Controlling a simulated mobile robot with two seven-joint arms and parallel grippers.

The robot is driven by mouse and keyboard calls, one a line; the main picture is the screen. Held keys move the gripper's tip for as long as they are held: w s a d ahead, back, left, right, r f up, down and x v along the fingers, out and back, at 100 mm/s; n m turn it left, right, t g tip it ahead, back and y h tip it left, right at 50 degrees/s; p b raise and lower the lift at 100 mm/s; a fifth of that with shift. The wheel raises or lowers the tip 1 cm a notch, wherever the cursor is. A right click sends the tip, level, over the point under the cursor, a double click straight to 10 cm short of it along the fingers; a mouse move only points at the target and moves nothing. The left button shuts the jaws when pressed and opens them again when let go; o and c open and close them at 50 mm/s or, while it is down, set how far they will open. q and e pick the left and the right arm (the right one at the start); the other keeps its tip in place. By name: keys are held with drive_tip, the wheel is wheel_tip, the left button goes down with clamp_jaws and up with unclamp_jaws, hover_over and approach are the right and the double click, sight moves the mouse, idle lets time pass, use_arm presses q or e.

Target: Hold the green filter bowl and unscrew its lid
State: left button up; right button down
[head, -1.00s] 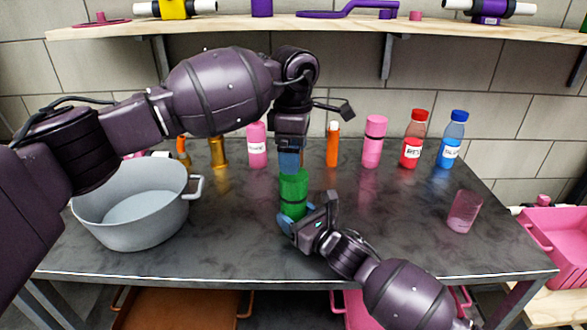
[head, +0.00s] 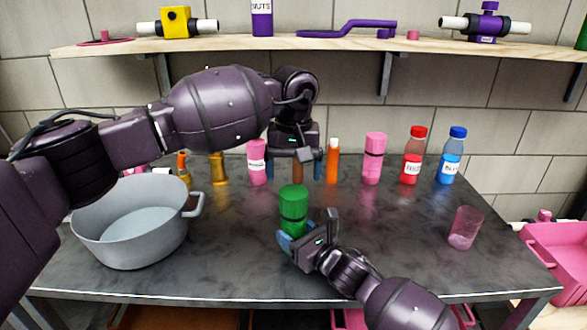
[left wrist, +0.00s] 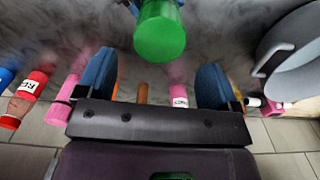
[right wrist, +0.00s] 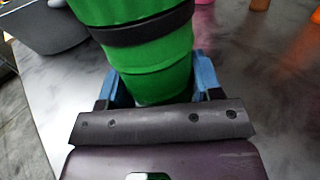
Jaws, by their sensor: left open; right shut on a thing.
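The green filter bowl (head: 291,222) stands upright on the dark table, with its green lid (head: 293,193) on top above a black ring. In the right wrist view the bowl (right wrist: 152,70) is between the blue fingers. My right gripper (head: 306,236) is shut on the bowl's lower part. My left gripper (head: 294,172) is open and empty, above and behind the lid in the head view. In the left wrist view the round lid (left wrist: 160,38) shows beyond and between the spread blue fingers (left wrist: 154,82).
A grey pot (head: 130,255) stands at the left. Pink, orange, red (head: 413,158) and blue (head: 453,158) bottles line the back. A clear pink cup (head: 465,228) stands at the right. The table between cup and bowl is clear.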

sight(294, 192)
use_arm(q)
drive_tip(key=m, duration=0.3)
drive_tip(key=shift+m, duration=0.4)
drive_tip(key=shift+f+m, duration=0.2)
drive_tip(key=shift+m, duration=0.1)
drive_tip(key=shift+f, duration=3.8)
